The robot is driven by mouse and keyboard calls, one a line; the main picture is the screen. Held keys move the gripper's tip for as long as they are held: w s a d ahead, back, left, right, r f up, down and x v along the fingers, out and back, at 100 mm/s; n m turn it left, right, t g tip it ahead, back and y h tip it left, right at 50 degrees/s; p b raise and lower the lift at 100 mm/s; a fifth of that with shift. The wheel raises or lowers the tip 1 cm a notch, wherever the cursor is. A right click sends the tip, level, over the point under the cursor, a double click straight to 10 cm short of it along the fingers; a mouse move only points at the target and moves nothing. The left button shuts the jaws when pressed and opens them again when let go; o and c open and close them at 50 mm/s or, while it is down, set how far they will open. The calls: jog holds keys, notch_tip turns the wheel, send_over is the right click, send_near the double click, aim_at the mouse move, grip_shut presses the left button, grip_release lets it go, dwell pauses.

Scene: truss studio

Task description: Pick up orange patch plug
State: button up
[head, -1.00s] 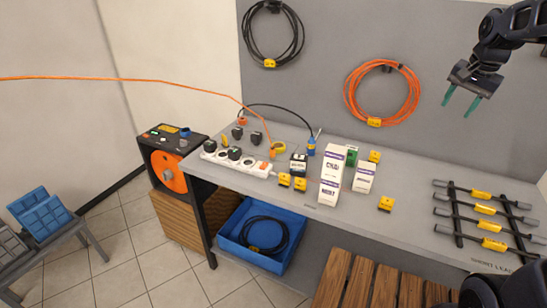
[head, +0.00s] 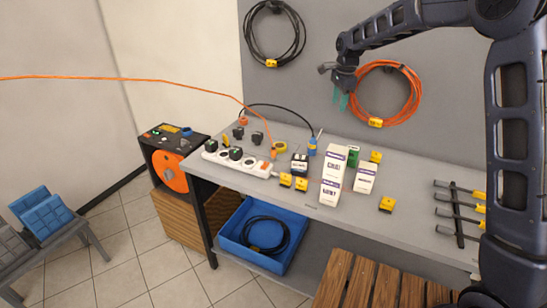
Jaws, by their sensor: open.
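An orange plug (head: 273,154) is at the end of the orange cable (head: 160,80), which comes in from the left. It is on the grey bench top beside the right part of the white power strip (head: 236,160) and near a yellow tape roll. A second small orange piece (head: 243,121) lies further back near the black cable's left end. My gripper (head: 340,101) has green fingertips. It is open and empty, up in front of the back panel, above and right of the orange plug, well apart from it.
White boxes (head: 333,178), a dark labelled box (head: 299,165) and several yellow blocks (head: 387,204) stand on the bench. A blue plug (head: 312,147) stands behind the dark box. An orange coil (head: 410,100) hangs behind my gripper.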

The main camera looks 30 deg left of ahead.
jog(key=s+a+f+m, duration=0.1)
jog(key=a+f, duration=0.2)
jog(key=a, duration=0.3)
jog(key=s+a+f, duration=0.1)
jog(key=a+f, duration=0.3)
jog(key=a, duration=0.1)
jog(key=m, duration=0.2)
send_over(274, 149)
jog(key=shift+g+h, duration=0.4)
notch_tip(274, 149, down, 9)
jog(key=shift+w+d+f, duration=0.1)
jog(key=shift+w+f, duration=0.05)
jog(key=shift+a+f, duration=0.15)
jog(key=shift+f, duration=2.6)
jog(key=shift+a+f, duration=0.1)
jog(key=shift+f, duration=2.65)
jog(key=c, duration=1.1)
jog(key=shift+o, duration=0.2)
jog(key=shift+r, duration=0.15)
